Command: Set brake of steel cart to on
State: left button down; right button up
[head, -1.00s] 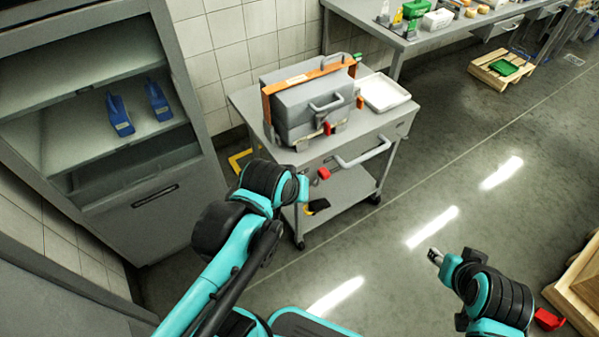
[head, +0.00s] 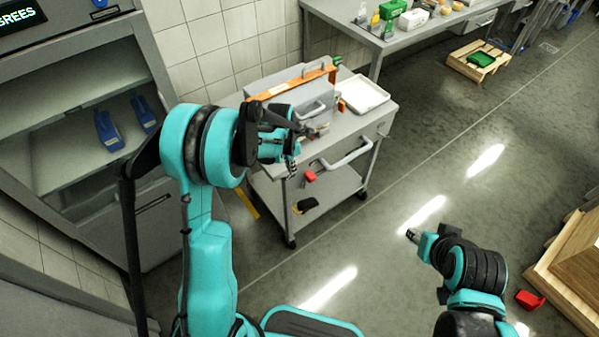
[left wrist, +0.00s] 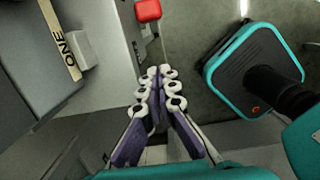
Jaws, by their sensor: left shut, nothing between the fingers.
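The steel cart (head: 372,121) stands by the tiled wall, with a push handle (head: 346,155) on its front side. A red part (head: 310,176) sits below its top near the front left corner. A red part also shows at the top of the left wrist view (left wrist: 148,10). A black and yellow part (head: 305,204) is low on the cart near the front left leg. I cannot tell which part is the brake or how it is set. My left gripper (head: 292,168) is shut and empty beside the cart's left front corner, hiding some of it. My right gripper (head: 412,236) is over open floor.
A grey case with an orange band (head: 292,84) and a white tray (head: 362,94) are on the cart. A cabinet with blue tools (head: 108,130) stands left. A workbench (head: 400,38) is behind. A wooden crate (head: 565,260) is right.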

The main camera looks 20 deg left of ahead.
aim_at(304, 177)
pick_arm(q)
jog(key=shift+w+d+f+b, duration=0.6)
jog(key=shift+f+b, duration=0.2)
jog(key=shift+f, duration=0.85)
jog(key=shift+w+d+f+b, duration=0.45)
jog(key=shift+w+f+b, duration=0.35)
jog(key=shift+f, duration=0.85)
jog(key=shift+w+d+f+b, duration=0.6)
jog(key=shift+f+b, duration=0.2)
jog(key=shift+f, duration=0.85)
jog(key=shift+a, duration=0.15)
